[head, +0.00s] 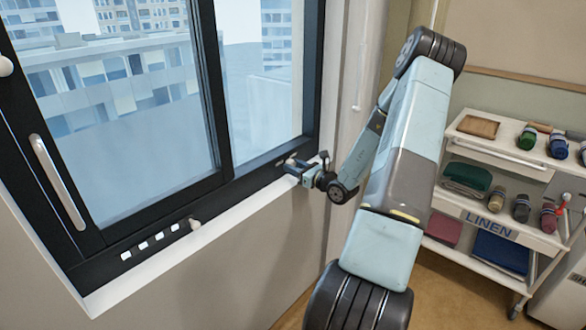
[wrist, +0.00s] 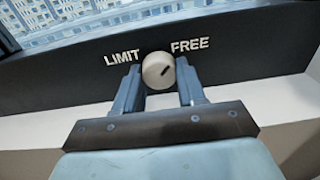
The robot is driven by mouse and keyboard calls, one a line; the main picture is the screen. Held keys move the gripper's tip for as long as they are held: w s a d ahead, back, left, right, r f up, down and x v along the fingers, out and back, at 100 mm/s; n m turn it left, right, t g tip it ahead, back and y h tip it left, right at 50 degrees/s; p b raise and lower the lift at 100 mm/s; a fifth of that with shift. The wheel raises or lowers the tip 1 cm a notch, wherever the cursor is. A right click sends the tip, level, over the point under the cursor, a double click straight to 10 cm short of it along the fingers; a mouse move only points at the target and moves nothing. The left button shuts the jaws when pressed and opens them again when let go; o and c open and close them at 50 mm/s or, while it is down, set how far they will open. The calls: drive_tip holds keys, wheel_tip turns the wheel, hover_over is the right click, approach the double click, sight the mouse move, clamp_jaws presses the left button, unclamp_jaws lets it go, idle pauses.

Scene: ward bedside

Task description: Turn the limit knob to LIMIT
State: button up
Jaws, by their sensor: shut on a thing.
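The limit knob (wrist: 158,70) is a round, pale knob on the dark window frame, between the white words LIMIT (wrist: 122,58) on the left and FREE (wrist: 190,46) on the right. Its dark mark points up and right, toward FREE. My gripper (wrist: 158,74) is shut on the knob, one finger on each side. In the head view my gripper (head: 297,168) is at the lower frame of the right pane, and the knob is mostly hidden there.
A long pale window handle (head: 58,182) is on the left frame. Another small pale knob (head: 195,224) and several white marks are on the lower frame. A white sill (head: 235,208) runs below. A linen cart (head: 455,222) with rolls and folded cloths stands at right.

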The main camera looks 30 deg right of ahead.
drive_tip(key=shift+a, duration=0.1)
drive_tip(key=shift+n, duration=1.1)
drive_tip(key=n, duration=1.1)
drive_tip(key=shift+n, duration=2.3)
drive_tip(key=shift+s+f+n, duration=0.1)
drive_tip(key=shift+n, duration=0.2)
drive_tip(key=o, duration=0.8)
drive_tip(key=shift+o, duration=1.3)
